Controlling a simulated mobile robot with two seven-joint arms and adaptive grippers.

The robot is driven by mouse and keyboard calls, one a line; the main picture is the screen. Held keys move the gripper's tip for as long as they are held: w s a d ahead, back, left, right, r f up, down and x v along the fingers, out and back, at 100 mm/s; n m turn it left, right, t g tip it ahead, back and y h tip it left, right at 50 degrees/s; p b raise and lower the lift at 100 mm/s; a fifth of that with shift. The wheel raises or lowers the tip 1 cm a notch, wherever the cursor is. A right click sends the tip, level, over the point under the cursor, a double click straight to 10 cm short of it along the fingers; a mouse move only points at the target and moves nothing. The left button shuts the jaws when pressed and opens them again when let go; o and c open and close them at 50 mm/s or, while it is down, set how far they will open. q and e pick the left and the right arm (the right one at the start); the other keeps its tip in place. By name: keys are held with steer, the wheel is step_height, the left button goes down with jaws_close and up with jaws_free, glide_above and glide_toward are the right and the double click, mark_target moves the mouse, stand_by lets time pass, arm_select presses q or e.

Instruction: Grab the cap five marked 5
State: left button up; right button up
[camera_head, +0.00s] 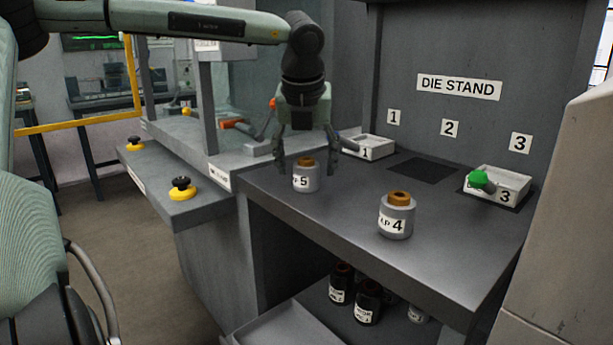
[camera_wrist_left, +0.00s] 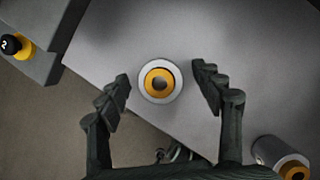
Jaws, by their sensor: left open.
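The cap marked 5 (camera_head: 306,176) is a grey cylinder with an orange-brown top, standing upright on the dark bench top. From above, its yellow ring and dark centre (camera_wrist_left: 160,83) show in the left wrist view. My left gripper (camera_head: 307,166) is open and points down over the cap. In the left wrist view its two fingers (camera_wrist_left: 164,90) are spread on either side of the cap, with a gap on both sides. My right gripper is not in view.
A similar cap marked 4 (camera_head: 396,215) stands to the right, nearer the front edge. Behind are tray 1 (camera_head: 371,153) and tray 3 (camera_head: 513,182) with a green-knobbed piece. Several dark bottles (camera_head: 368,300) sit on the lower shelf. A yellow-black button (camera_head: 182,189) is at left.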

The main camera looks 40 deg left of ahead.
arm_select(q)
steer(key=shift+f, duration=0.1)
steer(key=shift+w, duration=0.1)
steer(key=c, duration=1.5)
steer(key=shift+o, duration=0.2)
